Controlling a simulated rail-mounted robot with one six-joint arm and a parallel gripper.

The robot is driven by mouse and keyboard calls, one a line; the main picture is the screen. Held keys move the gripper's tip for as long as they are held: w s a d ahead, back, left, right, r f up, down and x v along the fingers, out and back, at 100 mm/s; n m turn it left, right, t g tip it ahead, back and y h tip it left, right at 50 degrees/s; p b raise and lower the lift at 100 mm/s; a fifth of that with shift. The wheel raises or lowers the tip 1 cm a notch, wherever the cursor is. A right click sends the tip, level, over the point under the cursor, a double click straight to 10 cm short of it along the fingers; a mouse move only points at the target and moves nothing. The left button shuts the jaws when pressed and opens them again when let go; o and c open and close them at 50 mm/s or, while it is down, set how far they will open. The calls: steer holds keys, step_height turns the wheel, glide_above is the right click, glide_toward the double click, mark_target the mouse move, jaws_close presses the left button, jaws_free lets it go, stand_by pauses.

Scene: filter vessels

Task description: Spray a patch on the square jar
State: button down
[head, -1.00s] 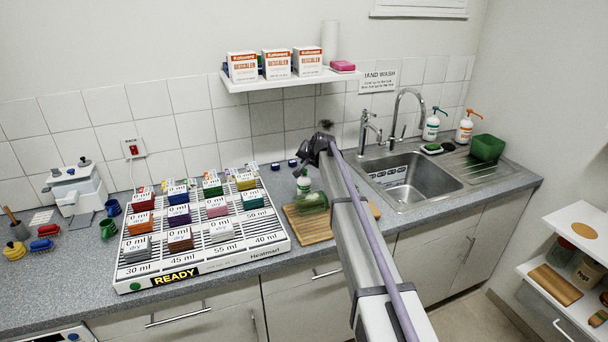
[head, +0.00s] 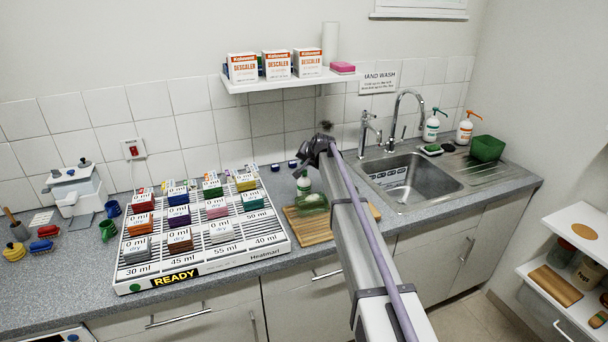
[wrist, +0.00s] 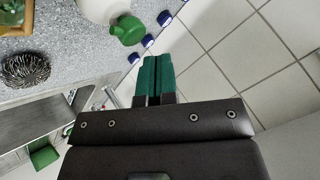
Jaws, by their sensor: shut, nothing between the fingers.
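My gripper (wrist: 157,60) is shut with its green fingers together and nothing between them. In the head view my gripper (head: 300,169) is a small dark shape above the counter, behind the wooden board. A white bottle with a green cap (head: 304,183) stands just below it; its cap and shoulder show at the top of the wrist view (wrist: 122,25), apart from the fingers. A green see-through vessel (head: 314,203), possibly the square jar, sits on the board in front of the bottle. Its edge shows at the wrist view's top left (wrist: 12,18). I cannot make out a patch on it.
The wooden board (head: 308,229) lies between the white rack (head: 262,244) of coloured blocks and the sink (head: 412,182). A dark coiled scourer (wrist: 28,70) lies on the counter. A shelf (head: 290,82) hangs above.

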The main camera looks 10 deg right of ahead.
mark_target(306, 171)
stand_by(0.5)
steer(key=shift+f+b, duration=0.45)
steer(key=shift+f, duration=0.05)
steer(key=shift+f+b, duration=0.55)
steer(key=shift+b, duration=0.05)
stand_by(0.4)
steer(key=shift+r+p, duration=1.05)
steer(key=shift+p, duration=0.05)
steer(key=shift+r, duration=0.1)
step_height(306, 171, up, 6)
steer(key=p, duration=0.6)
